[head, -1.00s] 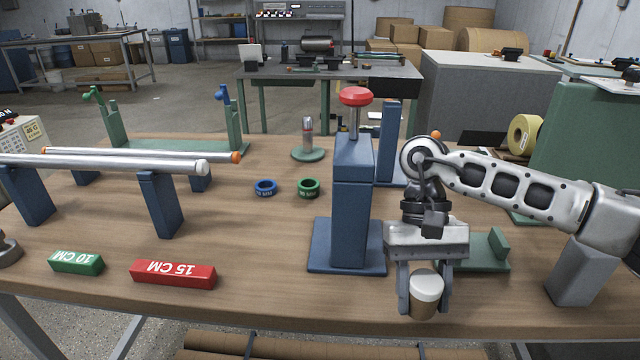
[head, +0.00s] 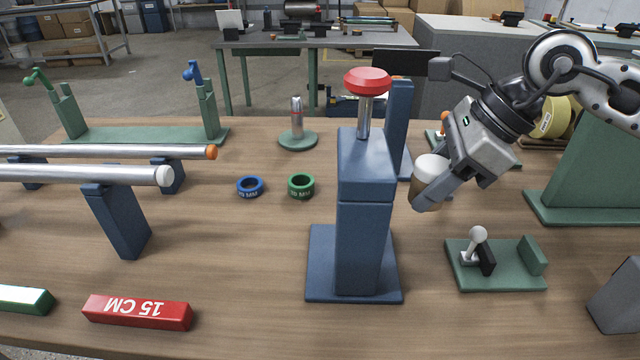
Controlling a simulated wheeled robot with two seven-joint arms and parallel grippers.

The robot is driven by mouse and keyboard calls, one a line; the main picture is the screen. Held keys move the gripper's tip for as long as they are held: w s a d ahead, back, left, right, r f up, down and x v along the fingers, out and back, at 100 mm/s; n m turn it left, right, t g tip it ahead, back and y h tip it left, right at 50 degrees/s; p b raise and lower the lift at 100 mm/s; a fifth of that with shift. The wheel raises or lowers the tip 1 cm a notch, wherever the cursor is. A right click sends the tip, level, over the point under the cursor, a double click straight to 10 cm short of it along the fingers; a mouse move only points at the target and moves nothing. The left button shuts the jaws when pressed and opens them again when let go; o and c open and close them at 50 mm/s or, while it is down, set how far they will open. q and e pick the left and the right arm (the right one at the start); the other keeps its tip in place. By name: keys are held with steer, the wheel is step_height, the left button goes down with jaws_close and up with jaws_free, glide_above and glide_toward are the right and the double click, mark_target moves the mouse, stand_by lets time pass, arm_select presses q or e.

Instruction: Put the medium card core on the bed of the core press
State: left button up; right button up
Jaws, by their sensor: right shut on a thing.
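The card core (head: 430,167) is a short brown cylinder with a white top. My right gripper (head: 434,190) is shut on it and holds it, slightly tilted, to the right of the blue core press (head: 364,220). The press has a red knob (head: 367,80) on a metal rod above its blue block and a flat blue base (head: 322,265) on the table. The core is apart from the press. Whether the front base is the bed cannot be told, and part of the area behind the block is hidden. My left gripper is not in view.
A green fixture with a white-knobbed lever (head: 478,240) sits right of the press. Blue (head: 250,187) and green (head: 301,186) rings lie left of it. A red 15 CM block (head: 138,312) and metal rollers (head: 80,174) are further left. Bare table lies between rings and red block.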

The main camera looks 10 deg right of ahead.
steer(key=shift+w, duration=0.35)
steer(key=w+f, duration=0.2)
steer(key=w, duration=0.2)
steer(key=w+d+f+p, duration=0.1)
steer(key=w+f, duration=0.2)
steer(key=w, duration=0.1)
steer(key=w+d+f+p, duration=0.1)
steer(key=w+f, duration=0.2)
steer(key=w, duration=0.1)
steer(key=shift+d+f, duration=0.15)
steer(key=shift+d, duration=0.1)
steer(key=shift+w+d+f, duration=0.1)
steer(key=shift+w+f, duration=0.4)
steer(key=shift+f, duration=0.25)
steer(key=shift+f+p, duration=0.45)
steer(key=shift+f, duration=1.05)
steer(key=shift+f, duration=0.2)
steer(key=o, duration=0.9)
